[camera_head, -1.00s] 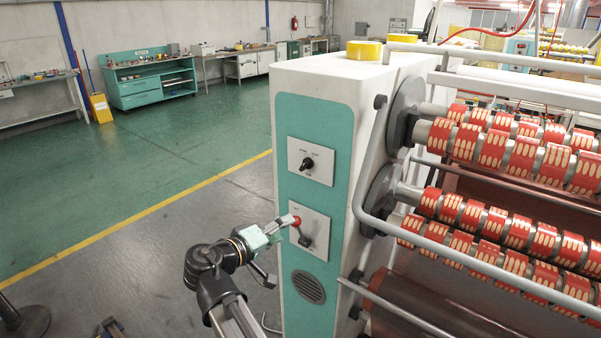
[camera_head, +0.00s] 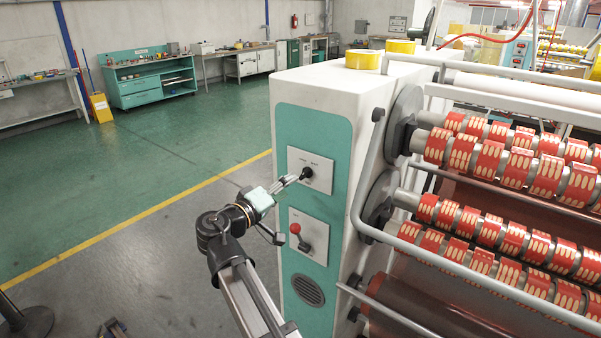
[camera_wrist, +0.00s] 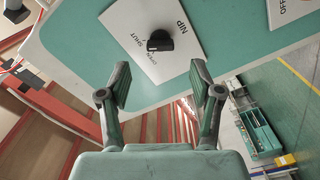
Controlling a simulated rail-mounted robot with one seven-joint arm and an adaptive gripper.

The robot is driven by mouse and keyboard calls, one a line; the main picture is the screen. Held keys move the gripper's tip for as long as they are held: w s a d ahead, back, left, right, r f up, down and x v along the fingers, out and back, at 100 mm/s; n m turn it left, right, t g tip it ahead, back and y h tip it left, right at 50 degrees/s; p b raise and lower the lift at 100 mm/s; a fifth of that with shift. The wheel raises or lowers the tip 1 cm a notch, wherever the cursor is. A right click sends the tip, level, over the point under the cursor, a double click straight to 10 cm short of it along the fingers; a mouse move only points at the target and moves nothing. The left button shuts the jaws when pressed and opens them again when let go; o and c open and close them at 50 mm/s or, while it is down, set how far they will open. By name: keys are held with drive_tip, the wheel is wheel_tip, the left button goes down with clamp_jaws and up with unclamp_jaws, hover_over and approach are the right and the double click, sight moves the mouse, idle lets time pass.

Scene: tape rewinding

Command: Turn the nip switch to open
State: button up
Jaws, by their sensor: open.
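The nip switch (camera_head: 307,173) is a black knob on the upper white plate (camera_head: 318,183) of the machine's teal front panel. My gripper (camera_head: 291,180) is just left of it. In the wrist view, the knob (camera_wrist: 159,41) sits on a plate marked NIP, SHUT and OPEN. There, my gripper (camera_wrist: 160,84) is open and empty, with its fingers spread below the knob in the picture and apart from it. The knob's short handle points toward the SHUT and OPEN labels, but I cannot tell which one.
Another plate with an OFF label (camera_wrist: 288,8) shows in the wrist view. Rollers with red tape (camera_head: 488,160) stand to the right. Floor to the left is clear.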

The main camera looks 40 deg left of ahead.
sight(302, 176)
drive_tip(key=w+p, duration=0.1)
drive_tip(key=w, duration=0.5)
drive_tip(key=shift+w+p, duration=0.3)
drive_tip(key=shift+p, duration=0.1)
drive_tip(key=c, duration=1.2)
